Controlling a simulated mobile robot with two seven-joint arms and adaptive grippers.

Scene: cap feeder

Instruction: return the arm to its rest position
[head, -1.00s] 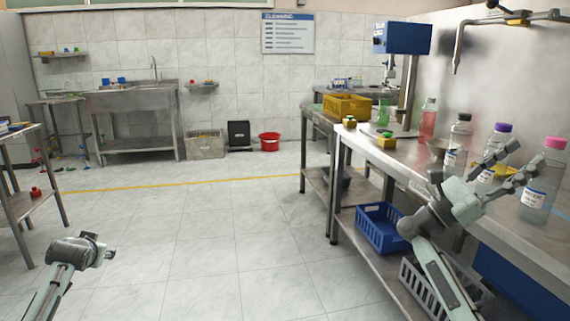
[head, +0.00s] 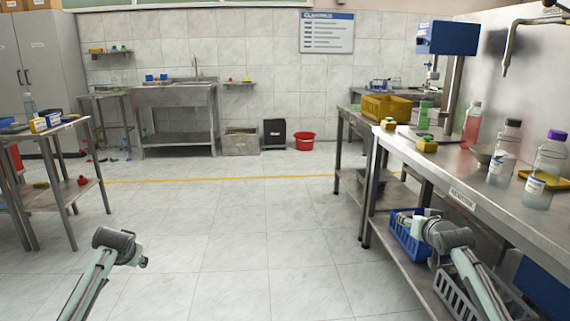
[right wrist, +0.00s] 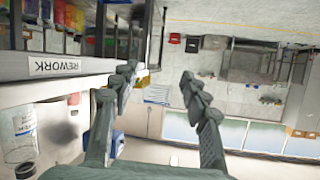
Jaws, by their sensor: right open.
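My right arm (head: 445,238) is bent low at the front edge of the right-hand steel bench (head: 455,180), in front of the blue basket on its lower shelf. In the right wrist view my right gripper (right wrist: 160,88) has its two grey fingers spread apart with nothing between them. That view is turned upside down and shows the bench edge with its REWORK label (right wrist: 52,67) to the left of the fingers. My left arm (head: 112,248) is at the lower left over open floor; its gripper fingers do not show.
Bottles with a purple cap (head: 547,170) and a black cap (head: 503,155) stand on the bench. A blue basket (head: 408,240) and a grey crate (head: 455,297) sit on its lower shelf. A small table (head: 72,128) is at the left. The floor between is clear.

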